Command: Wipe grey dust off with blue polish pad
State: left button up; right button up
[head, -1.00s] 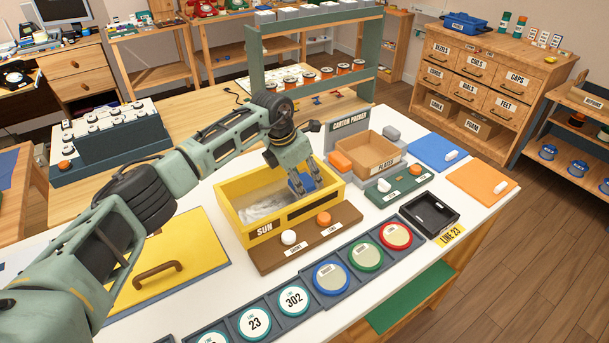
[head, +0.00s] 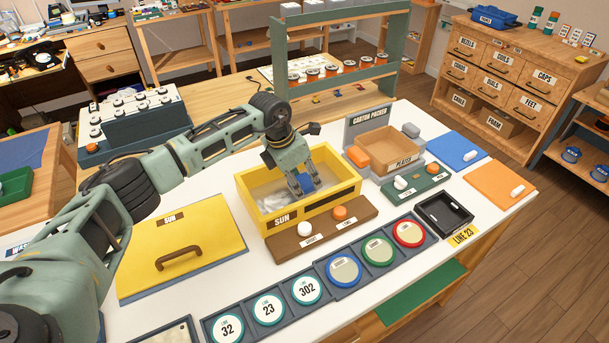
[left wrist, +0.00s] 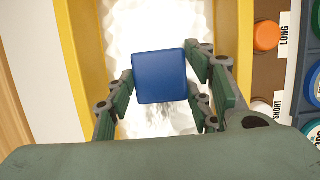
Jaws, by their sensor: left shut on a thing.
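My left gripper (head: 301,185) is shut on a blue pad (left wrist: 160,77), one finger on each side of it. The pad also shows in the head view (head: 306,181), inside the yellow box marked SUN (head: 283,222). In the left wrist view the pad is over a bumpy white surface in the box. A dark grey smudge, the dust (left wrist: 178,112), shows just below the pad's near edge; the pad may hide more of it. Whether the pad touches the surface I cannot tell. My right gripper is not in view.
A brown panel with a white and an orange knob (head: 339,213) lies along the box's front. The yellow lid with a handle (head: 182,247) is at left. A carton packer (head: 372,124), a black tray (head: 444,214) and a row of round dials (head: 343,270) are to the right and front.

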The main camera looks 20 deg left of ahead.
aim_at(273, 202)
pick_arm(q)
jog(key=shift+s+a+p, duration=0.35)
jog(key=shift+s+a, duration=0.55)
jog(key=shift+s, duration=0.1)
jog(key=shift+s+a, duration=0.65)
jog(key=shift+s, duration=0.05)
jog(key=shift+s+a+f+p, duration=0.1)
jog(key=shift+s+a+p, duration=0.15)
jog(key=shift+s+a, duration=0.7)
jog(key=shift+s+a+f+p, duration=0.1)
jog(key=shift+s+a+p, duration=0.15)
jog(key=shift+s+a, duration=0.65)
jog(key=shift+s+d, duration=0.15)
jog(key=shift+r+p, duration=0.4)
jog(key=shift+r, duration=0.15)
notch_tip(273, 202, up, 5)
jog(key=p, duration=0.2)
jog(key=shift+p, duration=0.4)
jog(key=shift+r, duration=0.1)
